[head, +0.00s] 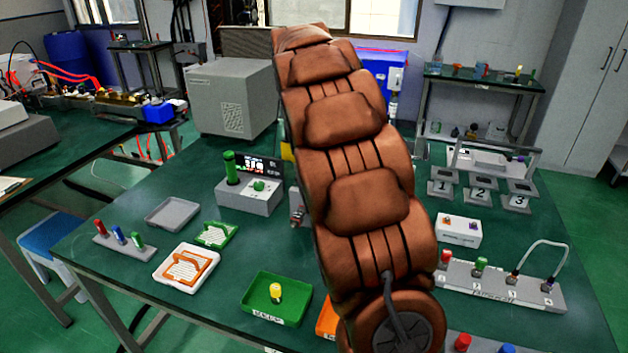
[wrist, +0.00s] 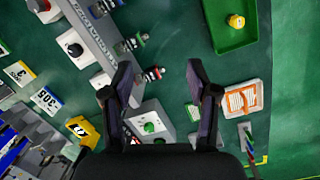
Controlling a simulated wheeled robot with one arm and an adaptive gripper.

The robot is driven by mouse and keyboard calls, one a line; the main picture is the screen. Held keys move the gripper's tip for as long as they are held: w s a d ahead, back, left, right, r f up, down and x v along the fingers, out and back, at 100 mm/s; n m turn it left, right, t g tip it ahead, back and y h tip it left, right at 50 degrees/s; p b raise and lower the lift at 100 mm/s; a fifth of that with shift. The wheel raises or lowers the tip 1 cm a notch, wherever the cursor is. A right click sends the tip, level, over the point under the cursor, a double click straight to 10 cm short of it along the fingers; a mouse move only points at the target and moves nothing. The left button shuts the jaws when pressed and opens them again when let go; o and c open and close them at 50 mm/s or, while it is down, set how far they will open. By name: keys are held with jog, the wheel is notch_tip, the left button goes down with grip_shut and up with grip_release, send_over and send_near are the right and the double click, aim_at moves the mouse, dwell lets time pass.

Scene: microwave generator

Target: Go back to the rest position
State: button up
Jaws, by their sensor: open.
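My gripper (wrist: 157,82) shows in the wrist view with its two dark fingers spread apart. Nothing is held between them. They hang above the green table (wrist: 178,50), and a grey box with a green knob (wrist: 150,127) shows below and between them. In the head view my brown padded arm rises through the middle of the picture, and the gripper itself cannot be made out there.
In the head view, a generator box (head: 262,200), a green tray (head: 262,308) with a yellow-capped item, a white tray (head: 165,275) and a grey tray (head: 172,214) lie left of my arm. A socket strip (head: 480,285) and numbered stands (head: 480,198) are right.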

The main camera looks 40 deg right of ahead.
dwell(0.3)
jog(key=s+a+f+m, duration=0.1)
jog(key=s+a+f, duration=0.2)
jog(key=s+a, duration=0.8)
jog(key=s+a+f+m+y+p, duration=0.1)
jog(key=s+a+f, duration=0.2)
jog(key=s+a, duration=0.8)
jog(key=s, duration=0.8)
jog(key=shift+s, duration=0.15)
